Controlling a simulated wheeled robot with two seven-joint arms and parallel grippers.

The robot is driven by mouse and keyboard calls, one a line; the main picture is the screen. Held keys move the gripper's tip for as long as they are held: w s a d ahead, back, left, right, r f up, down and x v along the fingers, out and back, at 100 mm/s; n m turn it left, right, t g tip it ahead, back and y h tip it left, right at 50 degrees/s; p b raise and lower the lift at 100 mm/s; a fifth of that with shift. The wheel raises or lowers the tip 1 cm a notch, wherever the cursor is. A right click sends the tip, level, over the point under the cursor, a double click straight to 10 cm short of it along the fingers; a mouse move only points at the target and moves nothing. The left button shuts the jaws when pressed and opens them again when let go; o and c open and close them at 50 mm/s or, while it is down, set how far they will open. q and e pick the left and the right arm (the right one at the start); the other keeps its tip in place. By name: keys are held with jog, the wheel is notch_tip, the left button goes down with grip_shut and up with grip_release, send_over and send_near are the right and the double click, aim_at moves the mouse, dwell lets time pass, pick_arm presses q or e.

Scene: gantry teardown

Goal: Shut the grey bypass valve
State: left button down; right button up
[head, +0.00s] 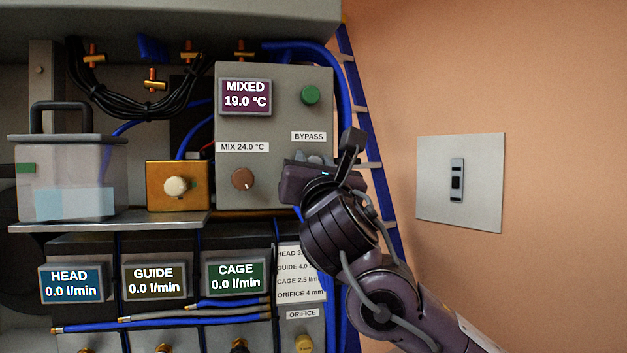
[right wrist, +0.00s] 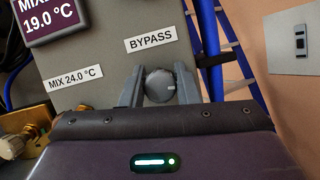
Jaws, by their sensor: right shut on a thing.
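The grey bypass valve knob (right wrist: 159,85) sits on the grey panel (head: 228,124) just below the BYPASS label (right wrist: 151,38). In the head view the knob is mostly hidden behind my right gripper (head: 318,160). In the right wrist view my right gripper (right wrist: 160,88) has one finger on each side of the knob and is shut on it. A light mark shows on the right part of the knob's face. My left gripper is not in view.
A brown MIX knob (head: 243,179) and a green button (head: 310,95) are on the same panel. A blue hose (head: 340,80) and a blue ladder (head: 366,120) stand right of it. A wall switch plate (head: 430,180) is further right. A clear lidded tank (head: 68,180) stands left.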

jog(key=m+h+b, duration=0.2)
jog(key=m+b, duration=0.2)
jog(key=m, duration=0.1)
jog(key=shift+f+h, duration=0.25)
jog(key=shift+h, duration=0.15)
jog(key=m+h+b, duration=0.1)
jog(key=m, duration=0.1)
jog(key=m+g+b, duration=0.1)
jog(key=m, duration=0.2)
jog(key=shift+r+h+b, duration=0.1)
jog(key=shift+h+b, duration=0.25)
jog(key=shift+h, duration=0.05)
jog(key=m, duration=0.2)
jog(key=m+g+h, duration=0.1)
jog(key=m, duration=0.1)
jog(key=shift+g, duration=0.3)
jog(key=m+g, duration=0.1)
jog(key=m, duration=0.4)
jog(key=shift+d+g+h, duration=0.1)
jog(key=shift+g+h, duration=0.3)
jog(key=shift+m, duration=0.4)
jog(key=o, duration=1)
jog(key=shift+c, duration=0.2)
